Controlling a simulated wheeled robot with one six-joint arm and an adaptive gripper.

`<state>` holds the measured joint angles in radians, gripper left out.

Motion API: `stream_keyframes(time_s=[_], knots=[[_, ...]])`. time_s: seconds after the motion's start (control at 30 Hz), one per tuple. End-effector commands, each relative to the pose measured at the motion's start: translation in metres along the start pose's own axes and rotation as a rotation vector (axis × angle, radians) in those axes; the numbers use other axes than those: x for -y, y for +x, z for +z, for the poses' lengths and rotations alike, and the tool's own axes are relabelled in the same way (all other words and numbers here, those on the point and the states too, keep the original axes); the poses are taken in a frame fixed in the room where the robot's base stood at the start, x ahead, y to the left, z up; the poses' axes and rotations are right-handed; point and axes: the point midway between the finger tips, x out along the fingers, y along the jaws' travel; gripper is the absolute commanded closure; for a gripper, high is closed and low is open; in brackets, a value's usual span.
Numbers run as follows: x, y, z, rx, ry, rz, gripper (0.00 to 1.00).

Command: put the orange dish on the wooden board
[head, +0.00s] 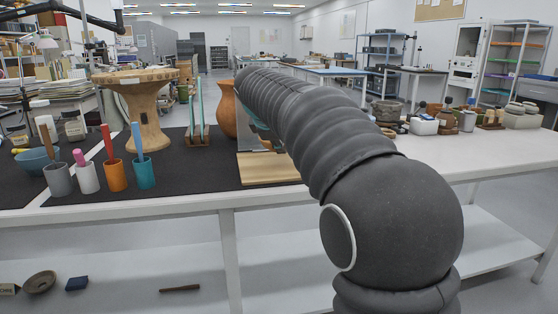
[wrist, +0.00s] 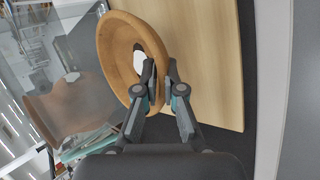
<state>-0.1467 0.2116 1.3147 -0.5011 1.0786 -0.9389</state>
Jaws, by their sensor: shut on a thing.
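The orange dish (wrist: 108,48) shows in the wrist view, with its rim and hollow facing the camera at a slant. My gripper (wrist: 159,82) is shut on the dish's near right rim. The wooden board (wrist: 208,65) lies behind and to the right of the dish in the wrist view. The dish overlaps the board's left edge there; I cannot tell whether they touch. In the head view the board (head: 268,172) lies at the front of the bench, partly behind my arm. The arm hides the dish and most of the gripper there.
A clear panel (wrist: 82,50) stands left of the dish in the wrist view. A tall terracotta vase (head: 227,108) stands behind the board. A rack with upright teal pieces (head: 198,136) is left of the board, and several cups with tools, including an orange cup (head: 116,176), stand farther left.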

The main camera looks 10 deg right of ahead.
Motion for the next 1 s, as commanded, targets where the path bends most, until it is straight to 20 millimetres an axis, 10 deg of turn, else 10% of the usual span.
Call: stream_keyframes(time_s=[1.0], knots=[[0.026, 0.029, -0.008, -0.003, -0.002, 0.000, 0.83]])
